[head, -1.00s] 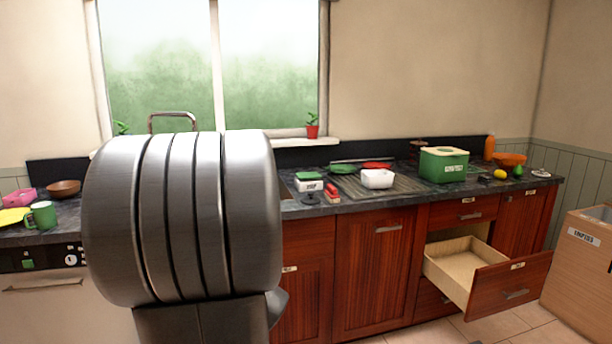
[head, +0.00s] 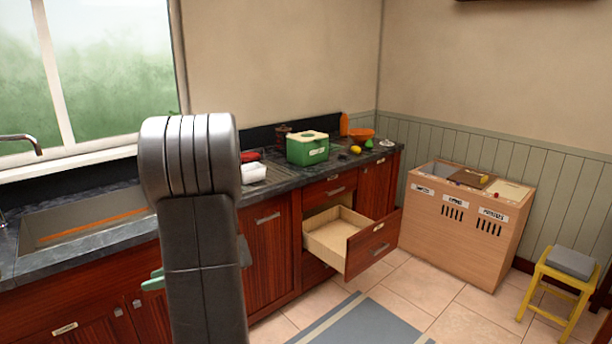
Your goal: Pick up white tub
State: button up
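A white tub (head: 253,173) sits on the dark countertop, just right of my arm, which hides part of its surroundings. It stands left of a green box with a pale lid (head: 307,149). My arm's grey links fill the left middle of the head view. My gripper's fingers cannot be made out behind the arm. A small green piece shows at the arm's left edge; I cannot tell what it is.
An open, empty drawer (head: 325,236) juts out below the counter (head: 283,184). The sink (head: 85,218) is at left. An orange bowl (head: 361,134) is at the counter's far end. A wooden bin unit (head: 455,238) and a yellow stool (head: 560,290) stand right. Tiled floor lies between.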

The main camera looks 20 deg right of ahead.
aim_at(251, 173)
jog(key=i+z, duration=0.4)
jog(key=i+j+z, duration=0.15)
jog(key=z, duration=0.2)
jog(key=i+j+z, duration=0.6)
jog(key=z, duration=0.2)
jog(key=i+j, duration=0.5)
jog(key=j, duration=0.25)
jog(key=i+j, duration=0.3)
jog(key=i+j+z, duration=0.1)
jog(key=i+j, duration=0.15)
jog(key=j, duration=0.2)
